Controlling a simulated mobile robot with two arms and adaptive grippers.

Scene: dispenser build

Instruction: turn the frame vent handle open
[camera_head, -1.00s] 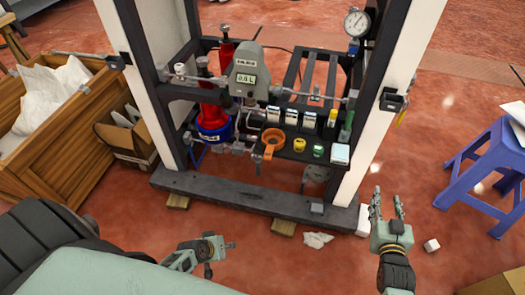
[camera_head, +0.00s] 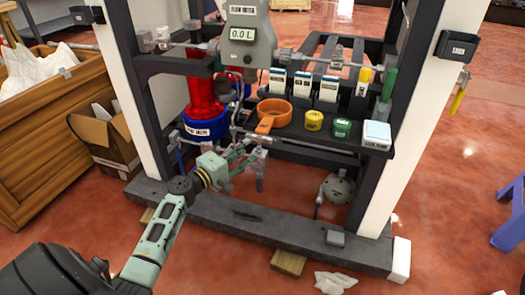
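The dark frame (camera_head: 270,226) stands ahead with white posts, a flow meter reading 0.0 L (camera_head: 247,35) and a red cylinder with a blue collar (camera_head: 205,126). Small grey pipes and fittings (camera_head: 236,108) run beside the cylinder. I cannot tell which of these small parts is the vent handle. My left gripper (camera_head: 264,160) is in front of the lower pipework, below the orange cup, with its fingers apart. I see nothing clearly held in it. It hides part of the fittings behind it. My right gripper is out of view.
A black shelf holds an orange cup with a handle (camera_head: 274,109), a yellow jar (camera_head: 314,120), a green jar (camera_head: 342,128), a white box (camera_head: 377,134) and several labelled packs. A wooden crate (camera_head: 50,135) and cardboard box (camera_head: 103,137) stand left.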

